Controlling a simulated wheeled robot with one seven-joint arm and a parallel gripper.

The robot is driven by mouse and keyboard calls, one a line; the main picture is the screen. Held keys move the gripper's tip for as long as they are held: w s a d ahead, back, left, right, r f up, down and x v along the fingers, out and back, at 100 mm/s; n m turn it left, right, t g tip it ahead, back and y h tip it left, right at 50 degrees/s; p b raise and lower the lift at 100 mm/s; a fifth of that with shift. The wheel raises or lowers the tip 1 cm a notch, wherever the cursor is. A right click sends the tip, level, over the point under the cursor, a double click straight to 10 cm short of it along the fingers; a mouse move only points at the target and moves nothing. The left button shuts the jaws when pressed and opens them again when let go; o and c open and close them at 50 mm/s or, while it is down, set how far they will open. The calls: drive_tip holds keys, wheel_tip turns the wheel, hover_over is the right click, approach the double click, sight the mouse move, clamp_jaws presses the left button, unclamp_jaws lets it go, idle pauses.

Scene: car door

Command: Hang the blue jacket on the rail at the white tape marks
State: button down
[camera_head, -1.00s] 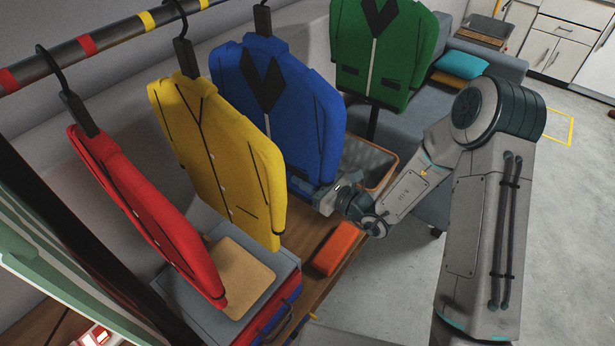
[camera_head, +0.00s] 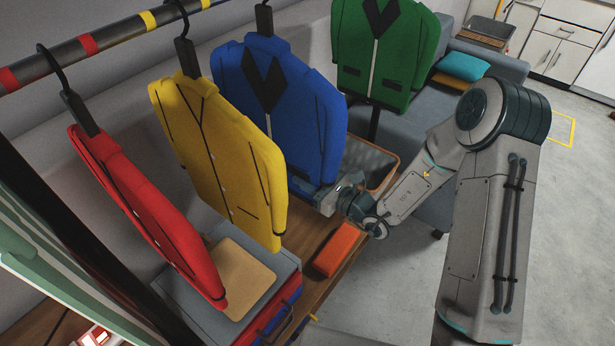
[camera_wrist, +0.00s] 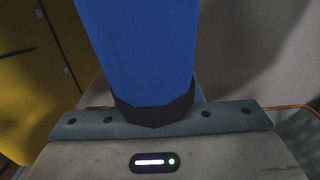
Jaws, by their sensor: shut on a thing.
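The blue jacket (camera_head: 285,125) hangs upright between the yellow and green jackets in the head view. Its hook runs up out of the top of the picture, so I cannot tell whether it rests on the rail. My gripper (camera_head: 324,196) is at the jacket's lower edge and is shut on it. In the wrist view the blue jacket (camera_wrist: 142,50) fills the middle, with its dark lower end between the jaws. The rail (camera_head: 115,33) shows red and yellow tape marks at the upper left. No white tape mark is in view.
A yellow jacket (camera_head: 222,160) and a red jacket (camera_head: 145,215) hang to the left, the yellow one close by. A green jacket (camera_head: 385,50) is at the back right. Below are an orange block (camera_head: 340,248), a basket (camera_head: 385,178) and a grey box (camera_head: 190,306).

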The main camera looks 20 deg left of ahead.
drive_tip(key=c, duration=0.9)
unclamp_jaws()
drive_tip(key=shift+f, duration=0.1)
